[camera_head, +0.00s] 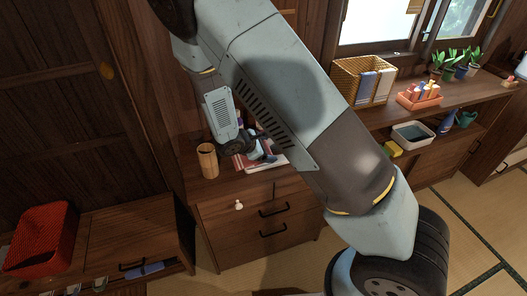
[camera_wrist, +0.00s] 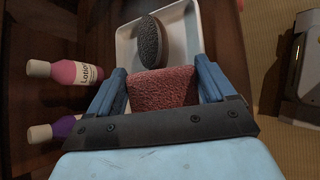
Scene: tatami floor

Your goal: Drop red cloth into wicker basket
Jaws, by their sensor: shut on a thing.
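The red cloth (camera_wrist: 163,90) is between the two blue fingers of my gripper (camera_wrist: 163,80) in the wrist view, and the gripper is shut on it. The cloth hides part of a white tray (camera_wrist: 193,25) beyond it. In the head view my gripper (camera_head: 262,150) is low over the chest top, partly hidden by my own arm. The wicker basket (camera_head: 347,84) stands on the long counter under the window, to the right of my gripper and well apart from it. A blue cloth and a pale cloth hang over its side.
A dark oval brush (camera_wrist: 151,42) lies in the white tray. A pink lotion bottle (camera_wrist: 78,73) and a purple bottle (camera_wrist: 60,128) are left of the gripper. A wooden cup (camera_head: 208,161) stands on the chest. An orange caddy (camera_head: 420,98) and plants (camera_head: 448,65) are right of the basket.

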